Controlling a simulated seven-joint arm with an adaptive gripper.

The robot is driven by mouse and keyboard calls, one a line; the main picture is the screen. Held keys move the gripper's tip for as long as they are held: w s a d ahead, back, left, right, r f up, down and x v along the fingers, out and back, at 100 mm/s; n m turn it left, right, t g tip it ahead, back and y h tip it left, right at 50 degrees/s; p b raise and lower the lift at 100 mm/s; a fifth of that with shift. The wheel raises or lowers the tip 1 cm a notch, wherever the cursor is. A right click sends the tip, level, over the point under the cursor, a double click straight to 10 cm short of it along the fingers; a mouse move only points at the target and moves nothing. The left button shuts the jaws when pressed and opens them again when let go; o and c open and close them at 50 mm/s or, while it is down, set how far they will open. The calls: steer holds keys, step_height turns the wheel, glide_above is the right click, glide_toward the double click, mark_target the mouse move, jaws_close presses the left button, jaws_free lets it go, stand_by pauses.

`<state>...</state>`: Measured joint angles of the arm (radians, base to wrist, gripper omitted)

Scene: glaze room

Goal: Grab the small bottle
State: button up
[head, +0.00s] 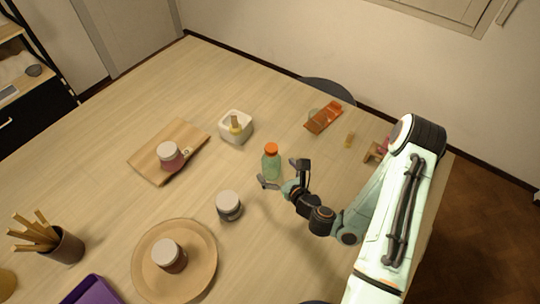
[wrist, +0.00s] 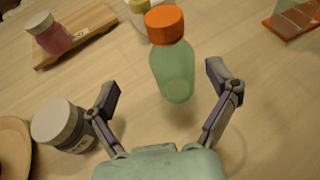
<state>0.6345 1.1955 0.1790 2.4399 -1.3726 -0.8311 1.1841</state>
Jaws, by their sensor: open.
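A small bottle (head: 271,164) of translucent green with an orange cap stands upright on the table (head: 100,180). The bottle also shows in the wrist view (wrist: 173,70), ahead of the fingers and between their lines. My gripper (head: 284,174) is open and empty, just to the right of and in front of the bottle in the head view. In the wrist view my gripper (wrist: 163,84) has its two fingers spread, one to each side of the bottle's lower part. I cannot tell whether either finger touches it.
A grey-lidded jar (head: 229,206) stands close to the left finger in the wrist view (wrist: 62,127). A white square holder (head: 236,128) with a yellowish item, a wooden board (head: 150,150) with a pink jar (head: 170,157), and a round tray (head: 145,285) with another jar (head: 168,256) lie around. An orange tray (head: 323,117) lies behind.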

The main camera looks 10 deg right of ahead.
mark_target(276, 168)
steer(key=shift+s+d+f+m, duration=0.2)
steer(key=shift+s+f, duration=0.05)
steer(key=shift+f, duration=0.2)
steer(key=shift+s+d+f+m, duration=0.15)
steer(key=shift+s+f+m, duration=0.05)
steer(key=shift+f, duration=0.25)
steer(key=shift+w+d+f+g, duration=0.1)
steer(key=shift+d+f+g, duration=0.1)
steer(key=shift+d+g, duration=0.1)
steer(key=shift+h, duration=0.3)
steer(key=x, duration=0.6)
steer(key=shift+w, duration=0.25)
steer(key=c, duration=1.3)
